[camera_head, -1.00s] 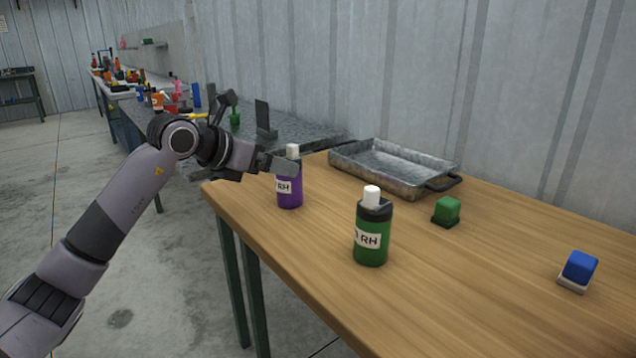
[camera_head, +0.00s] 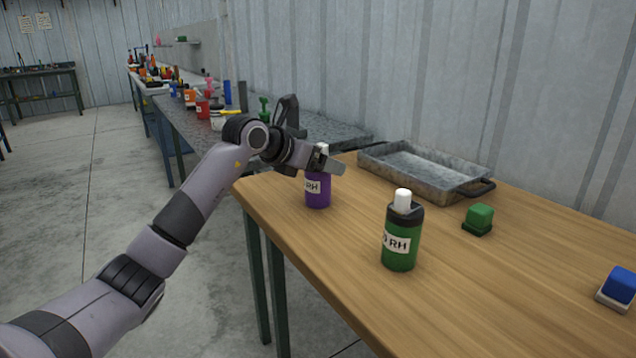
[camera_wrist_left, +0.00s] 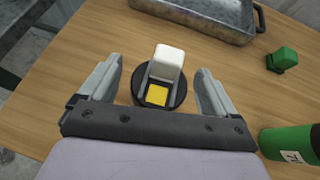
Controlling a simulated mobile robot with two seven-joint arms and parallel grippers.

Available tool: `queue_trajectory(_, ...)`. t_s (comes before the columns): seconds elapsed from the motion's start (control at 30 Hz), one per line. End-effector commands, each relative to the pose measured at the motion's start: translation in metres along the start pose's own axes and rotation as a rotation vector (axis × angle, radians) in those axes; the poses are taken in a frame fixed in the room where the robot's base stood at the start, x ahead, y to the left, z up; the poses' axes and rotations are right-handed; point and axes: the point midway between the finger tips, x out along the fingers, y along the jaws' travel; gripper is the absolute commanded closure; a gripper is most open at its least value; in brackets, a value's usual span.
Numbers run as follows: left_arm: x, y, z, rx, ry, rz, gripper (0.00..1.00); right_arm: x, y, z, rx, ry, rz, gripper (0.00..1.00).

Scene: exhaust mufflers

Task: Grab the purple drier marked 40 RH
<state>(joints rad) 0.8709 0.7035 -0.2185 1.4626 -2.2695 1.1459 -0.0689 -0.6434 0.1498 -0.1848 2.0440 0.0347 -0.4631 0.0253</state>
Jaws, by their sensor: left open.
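The purple drier (camera_head: 318,190) stands upright near the left corner of the wooden table (camera_head: 480,285). Its label shows "RH"; the number is hidden. In the left wrist view I look down on its white cap and dark top (camera_wrist_left: 163,85). My left gripper (camera_head: 330,163) is at the height of the drier's top. In the left wrist view my left gripper (camera_wrist_left: 160,90) is open, with one finger on each side of the drier and gaps between. My right gripper is not in view.
A green bottle (camera_head: 400,240) labelled RH stands to the right and nearer; it also shows in the left wrist view (camera_wrist_left: 288,144). A metal tray (camera_head: 425,176) lies behind. A green block (camera_head: 479,217) and a blue block (camera_head: 619,283) sit further right.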

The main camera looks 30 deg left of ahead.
Motion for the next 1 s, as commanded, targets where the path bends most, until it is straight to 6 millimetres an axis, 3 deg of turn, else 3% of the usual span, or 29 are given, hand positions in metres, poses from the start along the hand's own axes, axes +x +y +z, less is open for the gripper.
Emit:
queue_trajectory(0.1, 0.0, 0.0, 0.0, 0.0, 0.0, 0.0, 0.09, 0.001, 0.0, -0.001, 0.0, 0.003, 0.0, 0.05)
queue_trajectory(0.3, 0.0, 0.0, 0.0, 0.0, -0.001, 0.0, 0.69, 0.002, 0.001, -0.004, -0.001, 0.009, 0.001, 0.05)
queue_trajectory(0.73, -0.005, 0.0, 0.009, 0.0, -0.005, 0.001, 0.7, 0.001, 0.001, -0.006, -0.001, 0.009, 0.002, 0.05)
queue_trajectory(0.87, -0.013, 0.001, 0.024, 0.0, -0.006, 0.002, 0.7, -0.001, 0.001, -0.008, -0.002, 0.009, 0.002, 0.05)
queue_trajectory(1.0, -0.028, 0.001, 0.05, 0.001, -0.008, 0.002, 0.7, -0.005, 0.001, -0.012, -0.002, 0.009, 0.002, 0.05)
